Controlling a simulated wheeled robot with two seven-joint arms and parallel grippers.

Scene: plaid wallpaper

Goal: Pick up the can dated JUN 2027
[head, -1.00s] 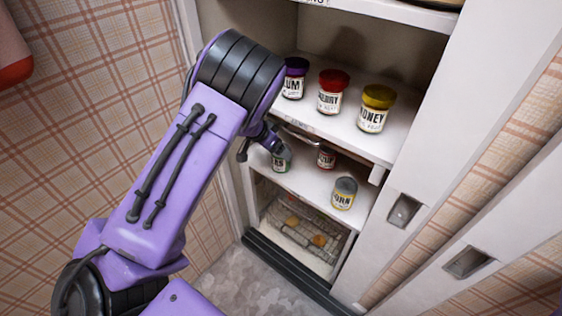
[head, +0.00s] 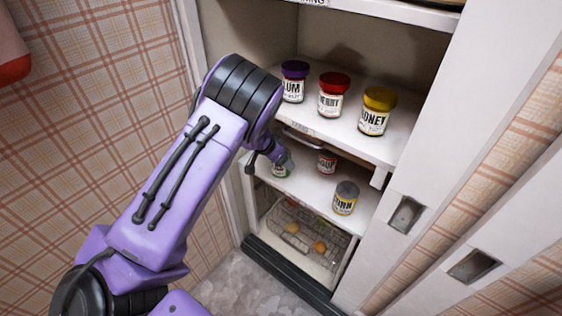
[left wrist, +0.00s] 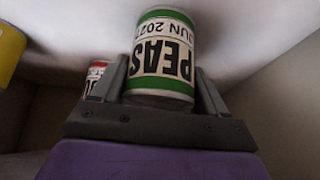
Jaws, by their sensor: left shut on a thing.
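The can dated JUN 2027 (left wrist: 160,58) is a green and white peas can. In the left wrist view it appears upside down, between the two fingers of my left gripper (left wrist: 163,90), which is shut on it. In the head view my left gripper (head: 283,162) reaches to the left part of the lower shelf, and the peas can (head: 279,171) is partly hidden there behind it. I cannot tell whether the can touches the shelf. My right gripper is not in view.
A red-labelled can (head: 327,161) stands close right of the gripper, and a yellow corn can (head: 345,197) farther right. The shelf above holds plum (head: 293,82), red-lidded (head: 332,95) and honey (head: 376,111) jars. A wire basket (head: 309,237) sits below.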

